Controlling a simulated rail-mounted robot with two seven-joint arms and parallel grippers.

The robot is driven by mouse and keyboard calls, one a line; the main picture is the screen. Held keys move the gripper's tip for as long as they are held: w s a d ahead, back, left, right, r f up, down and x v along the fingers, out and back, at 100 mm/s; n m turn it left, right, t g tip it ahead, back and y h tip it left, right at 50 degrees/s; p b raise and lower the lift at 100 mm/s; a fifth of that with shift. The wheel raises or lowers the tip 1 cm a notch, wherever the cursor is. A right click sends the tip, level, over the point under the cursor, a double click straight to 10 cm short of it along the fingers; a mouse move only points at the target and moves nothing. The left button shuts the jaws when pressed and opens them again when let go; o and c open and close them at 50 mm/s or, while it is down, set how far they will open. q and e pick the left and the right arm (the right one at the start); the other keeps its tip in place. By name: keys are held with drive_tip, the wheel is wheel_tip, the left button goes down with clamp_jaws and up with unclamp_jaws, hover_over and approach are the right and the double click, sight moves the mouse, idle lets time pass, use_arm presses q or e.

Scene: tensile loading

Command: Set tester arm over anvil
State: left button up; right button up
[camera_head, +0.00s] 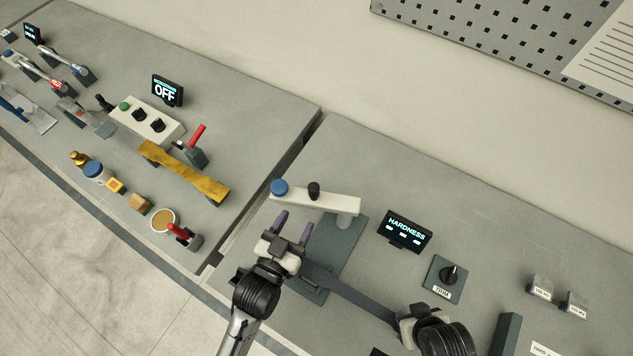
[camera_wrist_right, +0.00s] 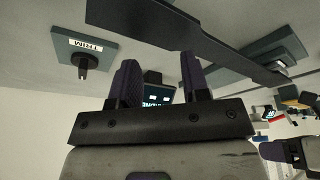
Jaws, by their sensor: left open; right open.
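The hardness tester's pale arm (camera_head: 325,201) reaches left from its post (camera_head: 346,219), with a blue cap at its free end and a black knob along it. The arm points off to the side of the dark green base (camera_head: 342,245). I cannot make out the anvil; my left gripper and a dark flat bar (camera_head: 350,291) cover part of the base. My left gripper (camera_head: 293,224) is open, its purple fingers just below the pale arm. My right gripper (camera_wrist_right: 160,75) is open by the bar's right end; the bar also crosses the top of the right wrist view (camera_wrist_right: 185,30).
A HARDNESS display (camera_head: 405,231) and a TRIM dial (camera_head: 446,279) stand right of the tester. Small labelled blocks (camera_head: 540,287) sit further right. A gap (camera_head: 260,198) separates this bench from the left one, which holds a gold specimen (camera_head: 185,173) and an OFF display (camera_head: 167,91).

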sight(317, 184)
use_arm(q)
drive_tip(key=x, duration=1.1)
drive_tip(key=shift+w+d, duration=0.1)
drive_tip(key=shift+w, duration=0.05)
clamp_jaws()
